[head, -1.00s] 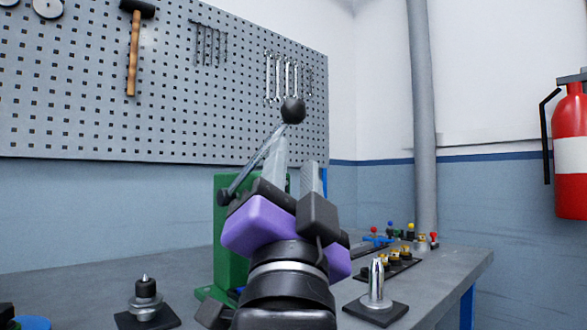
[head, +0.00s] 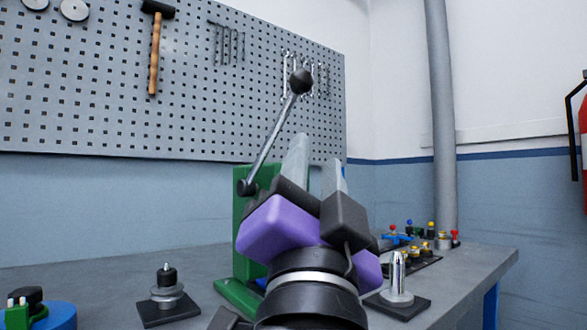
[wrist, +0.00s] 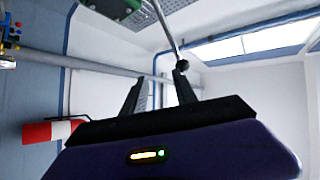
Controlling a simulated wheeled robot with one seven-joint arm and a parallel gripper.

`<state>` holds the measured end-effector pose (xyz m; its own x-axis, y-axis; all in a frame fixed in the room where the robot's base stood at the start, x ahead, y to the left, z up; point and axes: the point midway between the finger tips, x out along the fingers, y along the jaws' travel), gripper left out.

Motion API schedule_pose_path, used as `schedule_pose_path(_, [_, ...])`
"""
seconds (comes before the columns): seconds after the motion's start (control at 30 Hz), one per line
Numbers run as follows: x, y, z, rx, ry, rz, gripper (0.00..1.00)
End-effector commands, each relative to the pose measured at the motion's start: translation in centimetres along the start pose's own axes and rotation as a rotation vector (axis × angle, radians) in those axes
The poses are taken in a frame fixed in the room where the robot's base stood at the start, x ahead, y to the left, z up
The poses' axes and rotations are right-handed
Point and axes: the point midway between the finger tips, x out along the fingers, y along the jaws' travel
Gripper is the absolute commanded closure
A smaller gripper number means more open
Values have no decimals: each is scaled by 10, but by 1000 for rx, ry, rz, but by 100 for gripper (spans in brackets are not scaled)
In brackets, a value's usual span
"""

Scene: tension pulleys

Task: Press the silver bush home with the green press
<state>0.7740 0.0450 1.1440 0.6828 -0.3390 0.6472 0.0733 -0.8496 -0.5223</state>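The green press (head: 245,220) stands on the bench behind my gripper. Its lever (head: 268,148) slants up and right from a dark pivot to a black ball knob (head: 301,81). My gripper (head: 316,150) points up in front of the press, fingers apart with nothing seen between them. The knob is above the fingertips in the head view. In the wrist view, the knob (wrist: 183,65) shows by the tip of the right finger of my gripper (wrist: 160,78); contact cannot be told. A silver, pin-like cylinder (head: 398,268) stands on a black base to the right. I cannot identify the silver bush; my arm hides the press's lower front.
A stand with grey discs and a black top (head: 167,285) is left of the press. A blue round piece (head: 50,314) is at the lower left. Several small coloured parts (head: 415,235) lie at the back right. The pegboard (head: 90,90) is behind the bench.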

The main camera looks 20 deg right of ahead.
Motion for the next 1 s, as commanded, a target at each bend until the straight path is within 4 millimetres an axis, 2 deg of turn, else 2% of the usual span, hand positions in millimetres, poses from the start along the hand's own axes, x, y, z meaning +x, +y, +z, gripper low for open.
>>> schedule_pose_path(0.27, [-6, 0, 1, 0, -2, -1, 66])
schedule_pose_path(0.7, [-70, 0, 1, -1, -2, -1, 66])
schedule_pose_path(1.0, [-78, 0, 0, 1, 0, 0, 66])
